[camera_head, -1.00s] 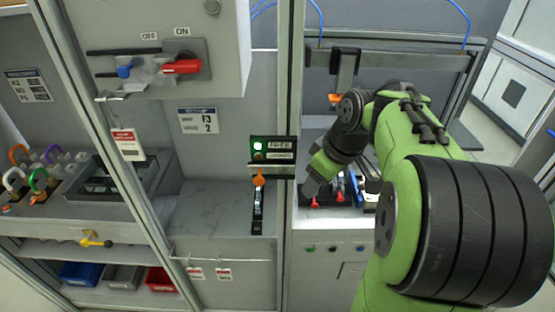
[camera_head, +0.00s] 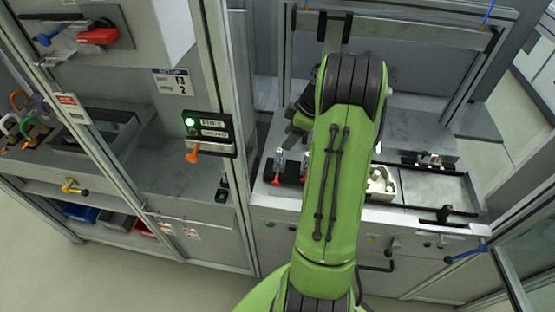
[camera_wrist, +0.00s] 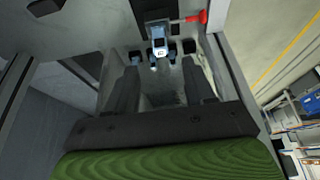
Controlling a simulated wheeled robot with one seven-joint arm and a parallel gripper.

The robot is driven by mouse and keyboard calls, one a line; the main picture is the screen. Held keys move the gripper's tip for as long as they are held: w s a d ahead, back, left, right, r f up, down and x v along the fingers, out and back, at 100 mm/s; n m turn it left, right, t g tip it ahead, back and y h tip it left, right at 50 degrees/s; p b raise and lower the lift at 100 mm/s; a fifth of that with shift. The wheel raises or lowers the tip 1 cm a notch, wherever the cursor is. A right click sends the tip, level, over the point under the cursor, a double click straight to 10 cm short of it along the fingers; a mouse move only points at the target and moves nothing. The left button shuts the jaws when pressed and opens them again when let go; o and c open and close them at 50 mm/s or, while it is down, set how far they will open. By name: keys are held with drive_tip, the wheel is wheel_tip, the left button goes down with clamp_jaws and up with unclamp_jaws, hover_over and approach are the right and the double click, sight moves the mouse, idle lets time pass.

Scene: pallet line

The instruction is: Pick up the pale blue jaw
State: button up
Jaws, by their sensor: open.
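A small pale blue jaw (camera_wrist: 160,42) with a dark mark on its face shows in the wrist view, at the top centre. My gripper (camera_wrist: 160,72) has its two dark fingers spread apart, with nothing between them. The jaw lies just past the fingertips, roughly in line with the gap.
A red knob (camera_wrist: 197,17) sits right of the jaw. A white block (camera_head: 381,184) and a grey tray (camera_head: 436,190) lie right of my arm. A frame post (camera_head: 228,100) and a panel with a green light (camera_head: 190,122) stand left.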

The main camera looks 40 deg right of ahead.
sight(281, 150)
drive_tip(key=x, duration=0.8)
drive_tip(key=shift+w+f, duration=0.1)
drive_tip(key=shift+f, duration=0.25)
clamp_jaws()
